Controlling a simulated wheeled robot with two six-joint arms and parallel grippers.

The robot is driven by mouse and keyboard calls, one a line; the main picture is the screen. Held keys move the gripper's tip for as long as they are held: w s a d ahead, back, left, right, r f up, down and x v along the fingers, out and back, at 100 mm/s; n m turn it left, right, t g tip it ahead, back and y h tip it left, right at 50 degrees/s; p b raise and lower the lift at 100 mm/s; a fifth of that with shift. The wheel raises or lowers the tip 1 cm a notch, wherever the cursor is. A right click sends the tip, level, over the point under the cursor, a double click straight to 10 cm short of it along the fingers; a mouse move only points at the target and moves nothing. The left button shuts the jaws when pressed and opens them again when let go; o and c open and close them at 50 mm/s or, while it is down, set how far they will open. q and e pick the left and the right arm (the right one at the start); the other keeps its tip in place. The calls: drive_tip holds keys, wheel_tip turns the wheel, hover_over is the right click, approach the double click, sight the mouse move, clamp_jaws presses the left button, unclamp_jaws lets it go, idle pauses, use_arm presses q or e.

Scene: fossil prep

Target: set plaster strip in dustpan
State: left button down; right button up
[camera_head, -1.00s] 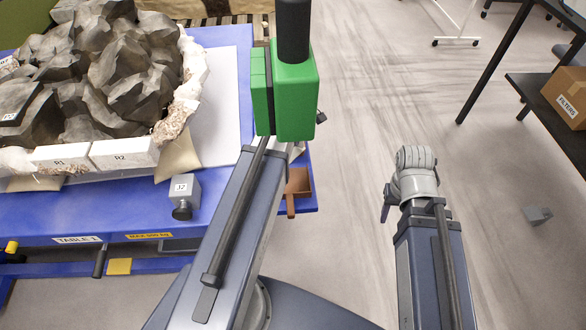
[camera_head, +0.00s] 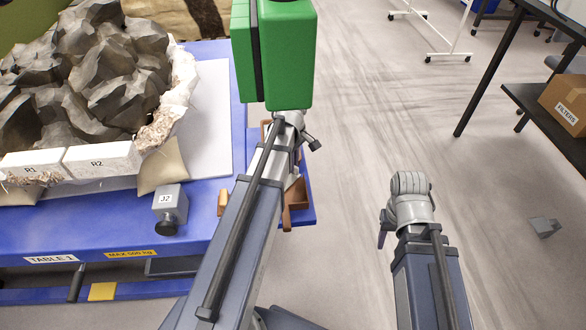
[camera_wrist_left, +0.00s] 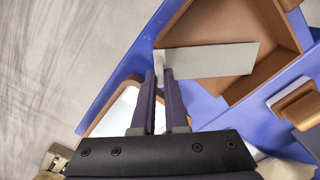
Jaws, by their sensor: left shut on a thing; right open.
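My left gripper (camera_wrist_left: 161,82) is shut on one end of a flat, pale grey plaster strip (camera_wrist_left: 215,60). The strip sticks out to the right across the opening of the brown dustpan (camera_wrist_left: 272,80); I cannot tell whether it touches the pan. In the head view the dustpan (camera_head: 298,196) is at the table's right corner, partly covered by my left arm. The left fingers are hidden there. My right gripper (camera_head: 384,232) is mostly hidden behind its wrist, over open floor right of the table, holding nothing visible.
A tall green unit (camera_head: 285,55) rises beside the left wrist. A wooden-handled thing (camera_wrist_left: 298,104) lies near the dustpan. Floor at right is mostly free.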

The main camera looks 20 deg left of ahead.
use_arm(q)
drive_tip(key=shift+f, duration=0.15)
drive_tip(key=c, duration=1.4)
unclamp_jaws()
drive_tip(key=o, duration=0.5)
drive_tip(key=shift+c, duration=0.2)
wheel_tip(320, 180, up, 12)
drive_tip(key=p, duration=1.2)
drive_tip(key=shift+r, duration=0.2)
